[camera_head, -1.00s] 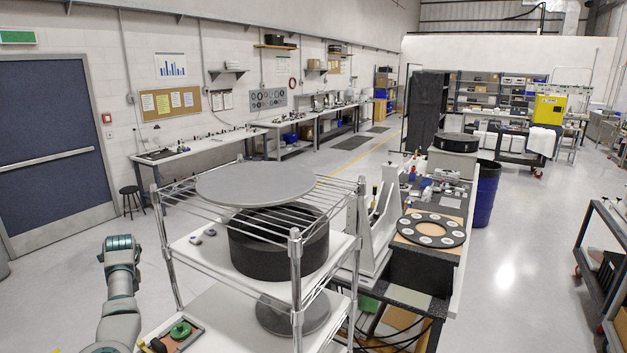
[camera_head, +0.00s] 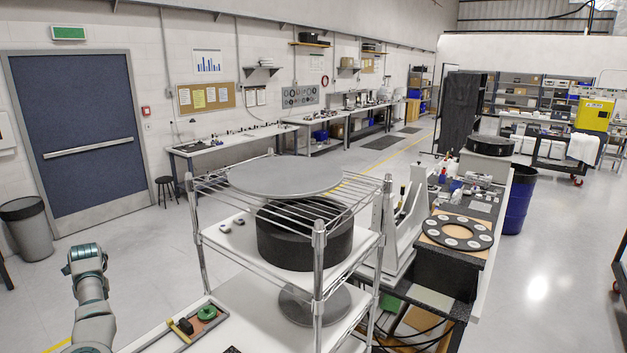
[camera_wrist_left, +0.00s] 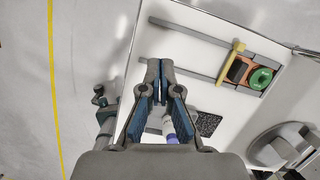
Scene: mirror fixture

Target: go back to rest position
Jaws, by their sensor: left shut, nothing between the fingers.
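My left arm comes in at the lower left of the head view, raised over the floor left of the wire rack cart; the fingers are not clear there. In the left wrist view my left gripper (camera_wrist_left: 158,90) is shut, with its blue-padded fingertips together and nothing held. Below it is a white shelf (camera_wrist_left: 196,45) with a tray of small parts. My right gripper is not in view.
The wire rack cart (camera_head: 318,245) carries a grey disc (camera_head: 285,175) and a black drum (camera_head: 305,235). A small tray holds a green ring (camera_head: 207,312). A bench with a black holed ring (camera_head: 457,232) stands at right. Floor is open at left.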

